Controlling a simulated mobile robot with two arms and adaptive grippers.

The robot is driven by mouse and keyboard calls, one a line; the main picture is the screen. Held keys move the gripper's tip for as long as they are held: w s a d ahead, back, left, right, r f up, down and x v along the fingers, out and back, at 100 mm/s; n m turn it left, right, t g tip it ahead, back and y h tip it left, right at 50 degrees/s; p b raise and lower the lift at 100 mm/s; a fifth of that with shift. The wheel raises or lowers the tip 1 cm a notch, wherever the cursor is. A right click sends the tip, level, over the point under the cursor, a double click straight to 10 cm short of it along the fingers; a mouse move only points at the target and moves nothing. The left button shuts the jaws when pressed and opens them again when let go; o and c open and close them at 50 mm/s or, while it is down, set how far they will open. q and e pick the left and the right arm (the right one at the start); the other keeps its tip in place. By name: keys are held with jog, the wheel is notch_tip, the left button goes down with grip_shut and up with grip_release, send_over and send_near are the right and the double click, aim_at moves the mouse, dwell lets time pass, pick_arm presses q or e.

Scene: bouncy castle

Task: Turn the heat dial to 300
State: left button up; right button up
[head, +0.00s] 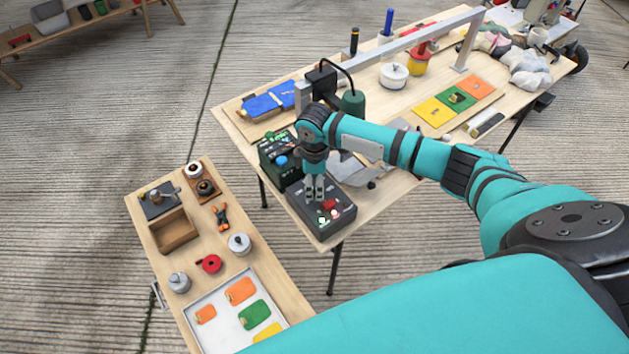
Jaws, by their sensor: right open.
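My right gripper (315,190) points down over a dark control box (342,212) at the near left corner of the work table. Its fingers are open, with their tips at or just above the box top; contact cannot be told. The box carries a red switch (328,204) and small green and white spots near the fingertips. Behind it stands a black and green unit (268,150) with a lit green display and a blue knob (282,160). Which control is the heat dial cannot be read; no number is legible. My left gripper is out of view.
A low wooden bench (262,262) at the lower left holds jars, an open wooden box and a white tray (208,338) of coloured patches. A grey metal frame (410,40) spans the work table (395,190).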

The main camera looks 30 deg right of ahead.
jog(key=shift+c, duration=0.3)
grip_shut()
